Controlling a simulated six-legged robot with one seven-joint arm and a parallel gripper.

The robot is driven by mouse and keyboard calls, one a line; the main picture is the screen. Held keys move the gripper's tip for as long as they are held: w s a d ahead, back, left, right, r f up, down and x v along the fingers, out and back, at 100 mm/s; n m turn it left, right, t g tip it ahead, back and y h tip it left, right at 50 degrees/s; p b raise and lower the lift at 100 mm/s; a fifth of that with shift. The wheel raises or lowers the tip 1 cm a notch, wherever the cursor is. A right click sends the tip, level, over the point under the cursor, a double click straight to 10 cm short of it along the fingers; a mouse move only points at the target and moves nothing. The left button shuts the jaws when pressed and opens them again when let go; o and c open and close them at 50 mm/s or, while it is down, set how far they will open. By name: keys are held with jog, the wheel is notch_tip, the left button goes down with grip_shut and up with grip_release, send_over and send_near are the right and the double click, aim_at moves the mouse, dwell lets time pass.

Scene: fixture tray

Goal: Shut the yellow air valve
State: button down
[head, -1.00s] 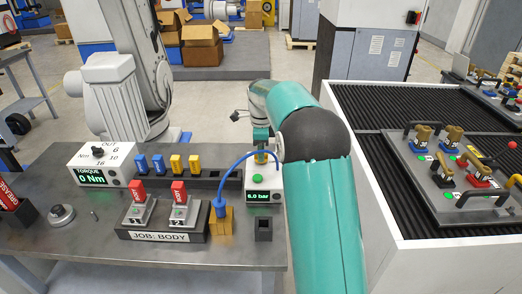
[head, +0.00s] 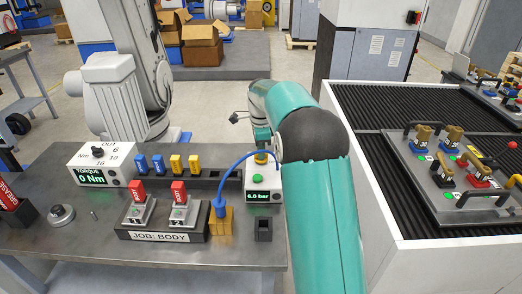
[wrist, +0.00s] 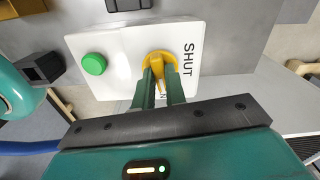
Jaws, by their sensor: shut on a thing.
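The yellow air valve (wrist: 158,62) is a round knob with a bar handle on a white box (head: 258,196). In the wrist view its handle points down the picture, towards a label mostly hidden by my fingers, with only an N showing. The word SHUT is printed to the right of the knob. My gripper (wrist: 160,88) is shut on the handle, one finger on each side. In the head view the valve (head: 261,157) shows just below my gripper (head: 262,138). The box's display shows a bar reading whose first digit looks like 6.
A green button (wrist: 94,64) sits beside the valve on the same box. A blue hose (head: 232,168) arches close by to a yellow block (head: 221,220). A small dark holder (head: 263,229) stands in front. The job fixture (head: 163,232) is to the left.

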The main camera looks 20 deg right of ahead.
jog(key=n, duration=1.2)
jog(key=shift+n, duration=2.1)
jog(key=c, duration=1.4)
grip_release()
jog(key=shift+c, duration=0.2)
